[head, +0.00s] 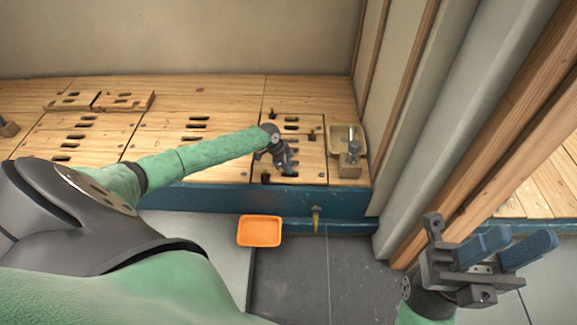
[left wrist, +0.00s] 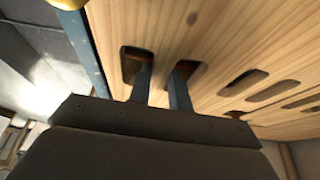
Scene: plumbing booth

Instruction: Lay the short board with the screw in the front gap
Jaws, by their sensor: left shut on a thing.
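My left gripper (head: 284,168) is over the right end of the wooden deck, at a short slotted board (head: 311,168) near the front edge. In the left wrist view its two fingers (left wrist: 163,78) reach into neighbouring slots of the board (left wrist: 215,45), and it is shut on the wood between them. The board looks about level with the deck; I cannot tell whether it is fully seated. I cannot make out a screw on it for certain. Small dark pieces (head: 311,134) stand around it. My right gripper (head: 516,243) is open and empty at the lower right, away from the deck.
A tan tray (head: 336,131) and a wooden block with a grey metal fitting (head: 353,151) stand right of the board. Loose wooden pieces (head: 125,100) lie at the back left. An orange tray (head: 260,231) is on the floor. Wooden posts (head: 480,150) rise at right.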

